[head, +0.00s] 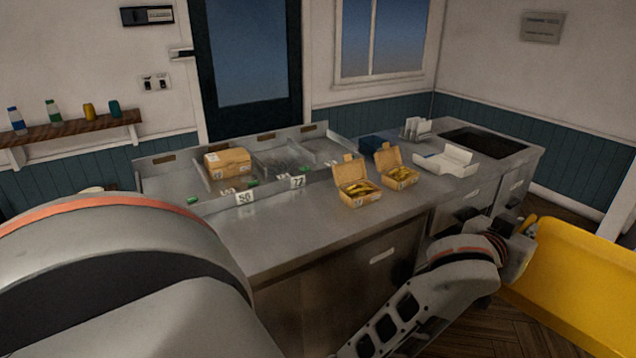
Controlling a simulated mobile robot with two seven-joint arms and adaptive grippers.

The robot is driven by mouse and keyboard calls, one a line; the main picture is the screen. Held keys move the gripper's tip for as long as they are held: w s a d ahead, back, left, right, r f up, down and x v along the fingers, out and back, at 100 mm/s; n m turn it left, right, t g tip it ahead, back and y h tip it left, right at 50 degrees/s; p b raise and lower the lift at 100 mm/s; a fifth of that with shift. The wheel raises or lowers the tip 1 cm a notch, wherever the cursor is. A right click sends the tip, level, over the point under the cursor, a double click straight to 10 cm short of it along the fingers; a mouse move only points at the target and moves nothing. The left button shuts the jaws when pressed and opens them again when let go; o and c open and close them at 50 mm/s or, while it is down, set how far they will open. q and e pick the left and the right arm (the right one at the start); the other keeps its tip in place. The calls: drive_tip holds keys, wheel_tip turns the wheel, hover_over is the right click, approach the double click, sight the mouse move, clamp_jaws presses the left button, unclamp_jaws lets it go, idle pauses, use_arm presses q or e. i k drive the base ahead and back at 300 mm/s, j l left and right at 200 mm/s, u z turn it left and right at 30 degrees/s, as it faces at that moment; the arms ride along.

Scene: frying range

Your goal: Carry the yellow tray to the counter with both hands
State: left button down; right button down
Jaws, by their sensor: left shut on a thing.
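The yellow tray (580,285) is at the lower right of the head view, in front of the counter's right end. It looks tilted and is cut off by the right picture edge. My left gripper (526,228) is shut on the tray's left edge; its fingertips are small and partly hidden. The steel counter (290,236) runs across the middle, with the tray apart from its top by the look of it. My right gripper is not in view, nor is the tray's far side.
Two open cartons with food (355,190) (396,173) stand mid-counter. A closed box (227,162) and number cards (298,182) are at its left. A white open container (447,160) and a dark inset panel (484,142) are at its right. The front left top is bare.

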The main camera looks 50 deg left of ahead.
sight(281, 224)
drive_tip(key=i+l+u, duration=0.15)
drive_tip(key=i+u, duration=0.15)
drive_tip(key=i, duration=0.45)
drive_tip(key=i+u, duration=0.1)
drive_tip(key=u, duration=0.4)
drive_tip(key=i+u, duration=0.1)
drive_tip(key=u, duration=0.4)
drive_tip(key=i+u, duration=0.1)
drive_tip(key=u, duration=0.4)
drive_tip(key=l+u, duration=0.15)
drive_tip(key=u, duration=0.35)
drive_tip(key=i+l+u, duration=0.15)
drive_tip(key=u, duration=0.35)
